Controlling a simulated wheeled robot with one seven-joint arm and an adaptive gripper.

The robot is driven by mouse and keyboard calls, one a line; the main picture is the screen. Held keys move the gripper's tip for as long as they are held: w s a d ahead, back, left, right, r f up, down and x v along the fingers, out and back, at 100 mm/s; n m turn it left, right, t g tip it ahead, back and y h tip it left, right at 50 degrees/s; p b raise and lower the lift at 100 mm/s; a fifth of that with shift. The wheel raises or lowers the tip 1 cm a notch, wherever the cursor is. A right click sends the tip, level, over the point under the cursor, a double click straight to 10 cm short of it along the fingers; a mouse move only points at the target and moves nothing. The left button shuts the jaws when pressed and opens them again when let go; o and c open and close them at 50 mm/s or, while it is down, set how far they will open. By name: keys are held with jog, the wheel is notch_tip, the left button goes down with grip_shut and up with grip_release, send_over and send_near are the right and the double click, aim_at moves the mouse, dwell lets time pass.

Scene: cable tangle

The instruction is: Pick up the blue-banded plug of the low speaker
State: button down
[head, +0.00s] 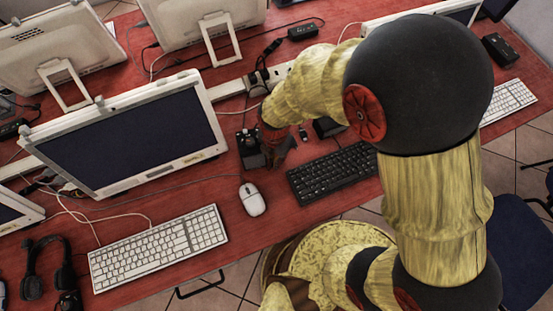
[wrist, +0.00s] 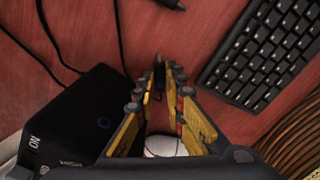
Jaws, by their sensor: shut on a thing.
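My gripper (wrist: 160,76) is shut on a small dark thing at its fingertips in the wrist view. It looks like a plug, but the fingers hide most of it and I can make out no blue band. A black box-shaped speaker (wrist: 65,125) with a small blue ring stands just left of the fingers. In the head view my gripper (head: 275,148) is low over the red table, right beside the black speaker (head: 249,150). Another dark plug (wrist: 168,4) on a cable lies at the top edge of the wrist view.
A black keyboard (head: 334,171) lies right of my gripper on the red table (head: 230,185). A white mouse (head: 252,200) lies in front. A monitor (head: 125,145) and white keyboard (head: 160,247) stand left. Black cables (wrist: 55,45) run across the table near the speaker.

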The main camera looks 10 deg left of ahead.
jog(key=shift+r, duration=0.1)
jog(key=shift+r+p, duration=0.4)
jog(key=shift+r, duration=0.2)
notch_tip(320, 180, up, 3)
jog(key=shift+s+d+f+p, duration=0.1)
jog(key=shift+f+p, duration=0.1)
jog(key=shift+p, duration=0.5)
jog(key=s+d+r+p, duration=0.4)
jog(key=s+d+r, duration=0.4)
jog(key=s, duration=0.3)
jog(key=shift+r+p, duration=0.35)
jog(key=shift+r, duration=0.15)
jog(key=shift+s, duration=0.1)
jog(key=c, duration=2.4)
grip_release()
grip_shut()
